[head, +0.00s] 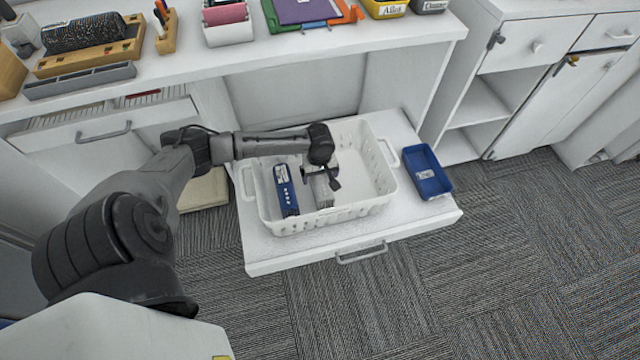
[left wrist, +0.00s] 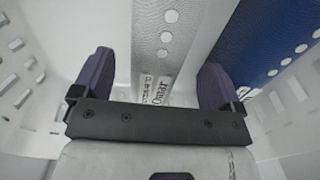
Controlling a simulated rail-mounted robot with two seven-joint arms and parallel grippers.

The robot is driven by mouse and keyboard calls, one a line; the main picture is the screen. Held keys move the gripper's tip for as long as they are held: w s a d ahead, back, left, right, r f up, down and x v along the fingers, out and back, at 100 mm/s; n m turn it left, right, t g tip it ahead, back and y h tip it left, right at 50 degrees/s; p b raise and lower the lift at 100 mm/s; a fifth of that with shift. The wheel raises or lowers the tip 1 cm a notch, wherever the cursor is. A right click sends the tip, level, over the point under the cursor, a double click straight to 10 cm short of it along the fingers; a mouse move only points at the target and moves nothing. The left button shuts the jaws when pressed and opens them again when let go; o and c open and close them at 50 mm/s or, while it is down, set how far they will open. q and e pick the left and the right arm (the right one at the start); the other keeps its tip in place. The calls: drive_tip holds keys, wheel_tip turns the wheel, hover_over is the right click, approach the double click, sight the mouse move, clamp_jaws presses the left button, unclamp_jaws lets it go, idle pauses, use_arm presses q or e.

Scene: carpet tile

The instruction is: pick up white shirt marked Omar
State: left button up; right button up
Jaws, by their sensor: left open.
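The white shirt (head: 323,195) is folded narrow and stands in a white basket (head: 372,207), partly hidden under my left gripper (head: 329,177). In the left wrist view the white shirt (left wrist: 158,25) has a row of pale dots and a label (left wrist: 157,88) that reads Omar, upside down. My left gripper (left wrist: 154,65) is open, with one finger on each side of the shirt in that view; I cannot tell whether they touch it. My right gripper is not in view.
A folded blue shirt (head: 285,188) stands beside the white one, also in the left wrist view (left wrist: 265,40). The basket sits on a pulled-out drawer (head: 300,248) with a blue tray (head: 427,171) at its right. A counter (head: 350,38) overhangs behind.

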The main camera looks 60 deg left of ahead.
sight(320, 176)
use_arm(q)
wheel_tip(320, 176, down, 4)
drive_tip(key=shift+w+r+b, duration=0.1)
drive_tip(key=shift+b, duration=0.8)
drive_tip(key=shift+r, duration=0.1)
drive_tip(key=c, duration=1.1)
